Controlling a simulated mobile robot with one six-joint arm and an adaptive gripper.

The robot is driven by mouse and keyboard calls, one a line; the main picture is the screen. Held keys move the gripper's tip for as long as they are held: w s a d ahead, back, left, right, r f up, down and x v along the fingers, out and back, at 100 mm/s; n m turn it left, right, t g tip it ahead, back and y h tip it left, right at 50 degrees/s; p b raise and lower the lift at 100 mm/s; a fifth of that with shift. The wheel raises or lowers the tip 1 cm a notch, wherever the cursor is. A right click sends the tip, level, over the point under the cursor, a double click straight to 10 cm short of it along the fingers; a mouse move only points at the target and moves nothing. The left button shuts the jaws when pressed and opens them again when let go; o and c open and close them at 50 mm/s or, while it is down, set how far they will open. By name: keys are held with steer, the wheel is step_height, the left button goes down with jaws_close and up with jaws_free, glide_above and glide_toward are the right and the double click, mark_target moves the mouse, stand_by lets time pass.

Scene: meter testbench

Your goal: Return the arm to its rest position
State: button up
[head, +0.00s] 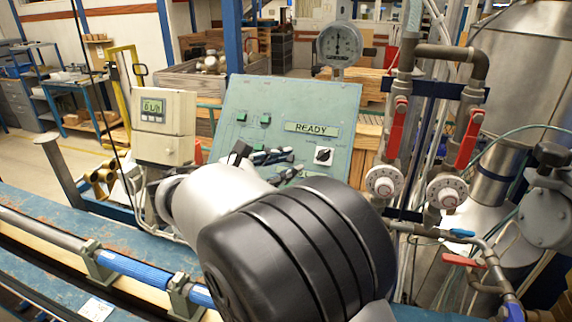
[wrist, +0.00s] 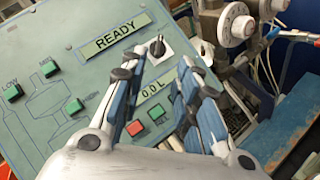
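My arm reaches across the front of the green control panel (head: 290,105), and its large black and grey links fill the lower middle of the head view. My gripper (head: 270,160) is in front of the panel's lower part, partly hidden by my arm. In the wrist view my gripper (wrist: 165,68) has its two fingers apart with nothing between them. Past the fingertips is a black rotary knob (wrist: 157,49) on a white plate; I cannot tell whether a finger touches it. The READY display (wrist: 115,35) is above left of it.
Green LOW (wrist: 14,93), MID and HIGH buttons, a red button (wrist: 135,128) and a 0.0 L display are on the panel. A flow meter (head: 165,125) reading L/h stands left. Pipes with red-handled valves (head: 397,128) and a dial gauge (head: 340,44) stand right and behind.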

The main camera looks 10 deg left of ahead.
steer(key=shift+d, duration=0.1)
steer(key=s+d+f+m+g+y, duration=0.1)
steer(key=s+d+m+g, duration=0.4)
steer(key=d, duration=0.5)
steer(key=s+d+f+m+g+y, duration=0.15)
steer(key=s+d+m, duration=0.25)
steer(key=s+d, duration=0.55)
steer(key=s+f+m+y, duration=0.2)
steer(key=s+m, duration=0.2)
steer(key=s, duration=0.2)
steer(key=s+d+f+m+y, duration=0.1)
steer(key=s+f+m+y, duration=0.1)
steer(key=s, duration=0.5)
steer(key=s+d+f+m+g+y, duration=0.1)
steer(key=s+f+m+y, duration=0.1)
steer(key=s+m+y, duration=0.2)
steer(key=shift+s+d+f+m, duration=0.15)
steer(key=shift+s+f+m, duration=0.15)
steer(key=shift+s+m, duration=0.95)
